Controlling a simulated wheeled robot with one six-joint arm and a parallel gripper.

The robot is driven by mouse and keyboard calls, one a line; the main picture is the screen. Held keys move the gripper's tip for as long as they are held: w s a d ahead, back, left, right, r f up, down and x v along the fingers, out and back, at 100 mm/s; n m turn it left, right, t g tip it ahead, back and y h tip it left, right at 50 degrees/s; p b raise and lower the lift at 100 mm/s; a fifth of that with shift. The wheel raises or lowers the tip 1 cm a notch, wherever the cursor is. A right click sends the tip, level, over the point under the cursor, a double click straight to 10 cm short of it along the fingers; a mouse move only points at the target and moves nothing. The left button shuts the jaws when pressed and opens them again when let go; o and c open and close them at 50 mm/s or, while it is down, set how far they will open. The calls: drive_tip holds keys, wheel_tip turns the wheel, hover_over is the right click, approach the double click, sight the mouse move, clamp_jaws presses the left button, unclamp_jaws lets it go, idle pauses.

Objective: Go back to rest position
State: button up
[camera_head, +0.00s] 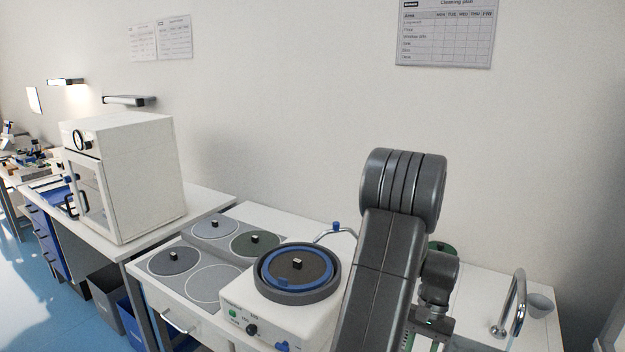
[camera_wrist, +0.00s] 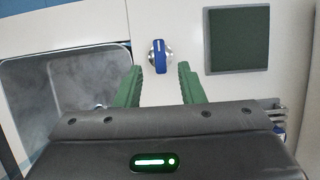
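My arm rises at the centre right of the head view and bends down on its right side. My gripper (camera_wrist: 160,82) shows in the wrist view with its two green fingers apart and nothing between them. Beyond the fingertips is a blue-handled knob (camera_wrist: 158,54) with a silver base on a pale surface. The gap to it is hard to judge. In the head view the gripper is mostly hidden behind the arm, with only bits of green showing low down.
A white grinding machine (camera_head: 235,320) with a blue-ringed disc stands left of my arm. Several discs lie on a grey panel (camera_head: 192,243) beside it. A white cabinet (camera_head: 140,185) stands further left. A tap (camera_head: 517,305) is at right. The wrist view shows a grey basin (camera_wrist: 60,90) and dark green square (camera_wrist: 239,38).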

drive_tip(key=x, duration=0.3)
drive_tip(key=shift+s+a+f, duration=0.1)
drive_tip(key=shift+s+f, duration=0.05)
drive_tip(key=shift+f, duration=0.15)
drive_tip(key=shift+a+f+n, duration=0.1)
drive_tip(key=shift+n, duration=0.4)
drive_tip(key=n+h, duration=0.1)
drive_tip(key=n, duration=0.2)
drive_tip(key=shift+a+n+g+h+p, duration=0.2)
drive_tip(key=shift+n+g+h+p, duration=0.1)
drive_tip(key=shift+n+h+p, duration=0.1)
drive_tip(key=n+h, duration=0.1)
drive_tip(key=n, duration=0.2)
drive_tip(key=n+h, duration=0.1)
drive_tip(key=n, duration=0.1)
drive_tip(key=shift+a+n, duration=0.15)
drive_tip(key=shift+n, duration=0.25)
